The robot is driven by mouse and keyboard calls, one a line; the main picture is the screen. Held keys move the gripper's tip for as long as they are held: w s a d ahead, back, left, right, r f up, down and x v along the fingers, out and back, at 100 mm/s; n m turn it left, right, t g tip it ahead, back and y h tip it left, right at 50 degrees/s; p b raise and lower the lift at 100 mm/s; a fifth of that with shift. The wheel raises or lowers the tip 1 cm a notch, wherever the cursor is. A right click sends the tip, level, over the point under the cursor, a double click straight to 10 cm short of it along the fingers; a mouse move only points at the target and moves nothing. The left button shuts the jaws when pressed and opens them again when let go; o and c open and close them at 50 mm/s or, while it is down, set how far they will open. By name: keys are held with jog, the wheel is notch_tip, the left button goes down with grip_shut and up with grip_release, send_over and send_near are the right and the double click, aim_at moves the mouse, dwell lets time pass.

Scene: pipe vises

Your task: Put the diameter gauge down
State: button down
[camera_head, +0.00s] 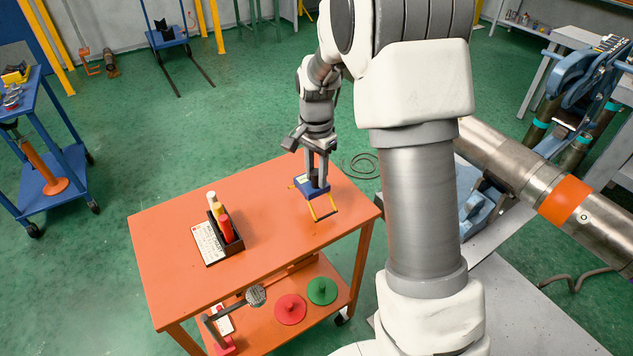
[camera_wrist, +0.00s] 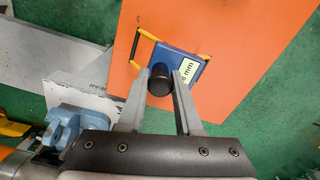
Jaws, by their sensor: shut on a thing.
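The diameter gauge (camera_head: 311,187) is a blue block with a small display, yellow-tipped legs and a black knob. In the wrist view the gauge (camera_wrist: 177,62) shows its pale display ending in "mm". My gripper (camera_head: 317,178) is above the right part of the orange cart top (camera_head: 265,205). In the wrist view my gripper (camera_wrist: 161,78) has its two fingers on either side of the black knob (camera_wrist: 160,79), shut on it. The gauge is over the cart top near its right corner; I cannot tell whether it touches the surface.
A dark holder (camera_head: 228,240) with red, yellow and white-capped markers and a label stands at the cart's left middle. Red (camera_head: 290,309) and green (camera_head: 322,290) discs lie on the lower shelf. A large pipe (camera_head: 530,180) is at right. The cart top between holder and gauge is clear.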

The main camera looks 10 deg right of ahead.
jog(key=shift+f, duration=1.2)
jog(key=shift+f, duration=0.15)
jog(key=c, duration=0.6)
grip_release()
